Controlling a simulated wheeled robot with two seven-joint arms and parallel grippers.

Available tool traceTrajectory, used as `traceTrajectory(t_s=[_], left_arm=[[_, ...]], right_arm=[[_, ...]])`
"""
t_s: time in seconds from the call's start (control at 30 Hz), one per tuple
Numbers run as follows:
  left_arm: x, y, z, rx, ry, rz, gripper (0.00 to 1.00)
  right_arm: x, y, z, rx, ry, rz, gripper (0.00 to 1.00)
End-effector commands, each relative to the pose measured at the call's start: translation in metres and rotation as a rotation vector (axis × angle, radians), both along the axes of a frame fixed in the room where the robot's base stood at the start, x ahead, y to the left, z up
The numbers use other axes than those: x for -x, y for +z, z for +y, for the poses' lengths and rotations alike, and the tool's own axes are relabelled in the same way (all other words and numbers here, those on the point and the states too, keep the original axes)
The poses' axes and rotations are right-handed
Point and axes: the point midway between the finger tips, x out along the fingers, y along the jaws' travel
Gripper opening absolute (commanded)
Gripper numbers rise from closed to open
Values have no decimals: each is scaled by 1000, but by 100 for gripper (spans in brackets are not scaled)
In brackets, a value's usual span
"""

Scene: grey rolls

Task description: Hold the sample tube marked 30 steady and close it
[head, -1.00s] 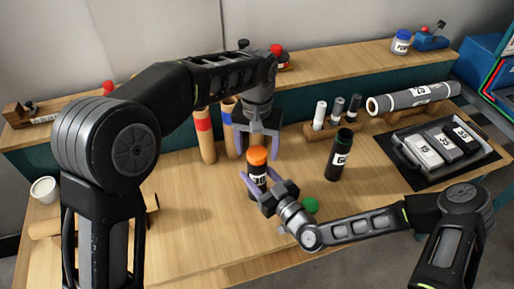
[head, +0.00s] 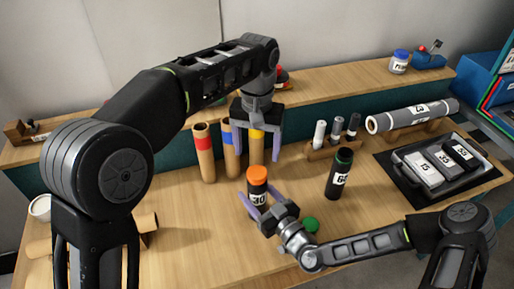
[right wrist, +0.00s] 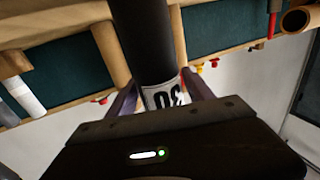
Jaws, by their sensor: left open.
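The sample tube marked 30 (head: 258,200) is black with a white label and stands upright on the table. An orange cap (head: 257,174) sits on its top; whether it is fully tightened I cannot tell. My right gripper (head: 258,199) has its purple fingers on both sides of the tube, shut on it. The right wrist view shows the tube (right wrist: 150,45) between the fingers, its label partly hidden. My left gripper (head: 257,152) is open and empty, pointing down, above and behind the cap and apart from it.
A dark tube marked 60 (head: 339,178) stands to the right. A green cap (head: 310,224) lies near my right gripper. Cardboard tubes (head: 204,155) stand behind. A small rack (head: 334,150) and a tray (head: 405,170) are at the right.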

Motion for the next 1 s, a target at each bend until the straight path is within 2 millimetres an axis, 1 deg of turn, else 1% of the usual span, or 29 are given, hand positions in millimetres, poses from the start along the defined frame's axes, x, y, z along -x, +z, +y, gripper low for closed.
traceTrajectory(t_s=[0.03,0.17,0.43,0.57,0.67,0.9,1.0], left_arm=[[0,0,0,0,0,0,72],[0,0,0,0,0,0,72],[0,-1,0,0,0,0,72],[0,-4,0,0,0,0,72],[0,-9,0,0,0,0,72],[0,-21,0,0,0,0,72],[0,-24,0,0,0,0,72]], right_arm=[[0,0,0,0,0,0,65],[0,0,0,0,0,0,75],[1,0,-1,0,0,0,75],[6,-1,-5,0,-1,0,75],[16,-2,-12,1,-1,-1,75],[47,-3,-35,3,-1,0,75],[56,-2,-42,2,-1,0,75]])
